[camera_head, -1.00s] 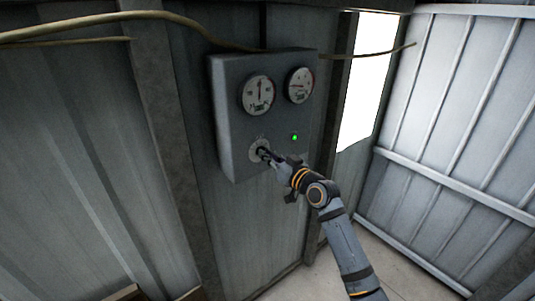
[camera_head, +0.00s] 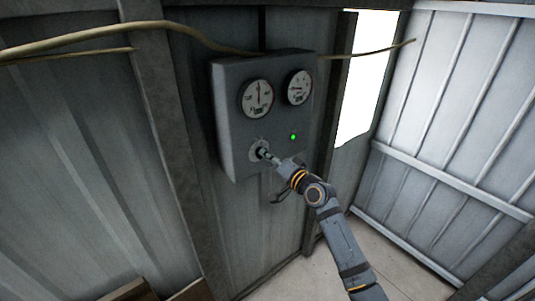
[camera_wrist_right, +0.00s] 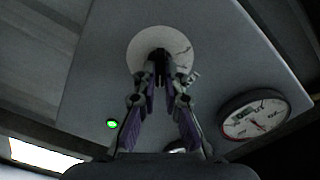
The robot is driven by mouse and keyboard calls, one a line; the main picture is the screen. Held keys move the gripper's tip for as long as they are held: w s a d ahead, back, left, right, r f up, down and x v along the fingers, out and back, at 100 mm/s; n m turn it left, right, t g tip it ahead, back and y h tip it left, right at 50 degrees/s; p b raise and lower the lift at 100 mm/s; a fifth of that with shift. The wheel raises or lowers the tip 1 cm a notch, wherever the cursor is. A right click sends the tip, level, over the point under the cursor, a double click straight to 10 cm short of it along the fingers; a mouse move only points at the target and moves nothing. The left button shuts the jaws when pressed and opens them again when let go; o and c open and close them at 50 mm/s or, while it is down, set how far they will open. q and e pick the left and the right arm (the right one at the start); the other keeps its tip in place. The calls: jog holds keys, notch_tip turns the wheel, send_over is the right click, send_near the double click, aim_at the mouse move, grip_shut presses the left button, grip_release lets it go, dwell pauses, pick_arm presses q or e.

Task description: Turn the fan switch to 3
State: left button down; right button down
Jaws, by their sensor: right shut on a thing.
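The fan switch is a dark knob on a round pale dial plate (camera_head: 257,148), low on the front of a grey control box (camera_head: 238,167). My right gripper (camera_head: 264,153) reaches it from the lower right, and its fingertips are at the knob. In the right wrist view the two fingers of my right gripper (camera_wrist_right: 159,80) are shut on the dark knob (camera_wrist_right: 160,56) in front of the dial plate (camera_wrist_right: 140,45). The fingers cover most of the knob, and I cannot read its setting. My left gripper is not in view.
Two round gauges, a left one (camera_head: 257,99) and a right one (camera_head: 299,88), sit above the switch. A green light (camera_head: 293,137) is lit right of it. A cable (camera_head: 190,33) runs across the wall above the box. Bare floor (camera_head: 312,272) shows below.

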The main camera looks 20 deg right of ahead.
jog(key=shift+f+m, duration=0.15)
jog(key=shift+m, duration=0.35)
jog(key=c, duration=1.4)
grip_release()
jog(key=shift+c, duration=0.2)
jog(key=shift+s+d, duration=0.1)
jog(key=v, duration=1.1)
jog(key=shift+s, duration=0.35)
jog(key=shift+s+d, duration=0.1)
